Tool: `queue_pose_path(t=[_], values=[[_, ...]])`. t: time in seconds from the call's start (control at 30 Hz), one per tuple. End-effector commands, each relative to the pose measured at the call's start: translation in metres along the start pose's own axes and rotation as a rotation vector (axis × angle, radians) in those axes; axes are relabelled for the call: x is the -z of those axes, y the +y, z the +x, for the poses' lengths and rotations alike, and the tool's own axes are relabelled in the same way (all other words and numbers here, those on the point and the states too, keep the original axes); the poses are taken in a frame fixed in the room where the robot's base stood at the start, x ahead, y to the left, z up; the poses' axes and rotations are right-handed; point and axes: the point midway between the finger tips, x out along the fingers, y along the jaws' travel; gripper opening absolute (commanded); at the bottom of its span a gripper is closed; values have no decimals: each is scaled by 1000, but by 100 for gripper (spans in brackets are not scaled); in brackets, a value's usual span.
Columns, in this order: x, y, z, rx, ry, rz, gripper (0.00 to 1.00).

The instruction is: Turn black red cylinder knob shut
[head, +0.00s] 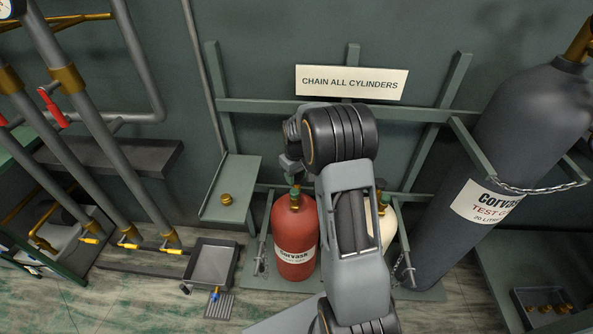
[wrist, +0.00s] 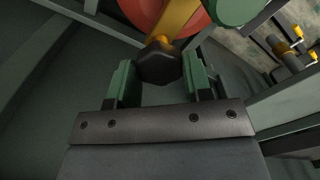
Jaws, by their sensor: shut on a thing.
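The red cylinder (head: 295,240) stands upright in the rack in the head view, left of my arm. Its green-and-brass valve top (head: 295,195) shows just below my wrist. In the wrist view the red cylinder (wrist: 138,12) is at the top edge, with a brass valve stem (wrist: 178,18) over it. The black knob (wrist: 158,64) is on the end of this stem, between the green fingers of my gripper (wrist: 158,72). My gripper is shut on the knob. In the head view my own arm hides the knob and most of the gripper.
A cream cylinder (head: 386,225) stands right of the red one, partly behind my arm. A large grey cylinder (head: 500,160) leans at the right behind a chain. A small shelf (head: 238,180) holds a brass cap (head: 226,199). A tray (head: 213,262) lies on the floor.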

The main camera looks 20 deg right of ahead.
Motion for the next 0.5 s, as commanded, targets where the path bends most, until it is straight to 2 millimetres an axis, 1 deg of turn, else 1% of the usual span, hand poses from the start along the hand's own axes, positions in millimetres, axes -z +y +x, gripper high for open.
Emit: queue_pose_path(t=[0.03, 0.5], values=[[-1, 0, -3, 1, -3, 42, 22], [-1, 1, -2, 0, -3, 488, 22]])
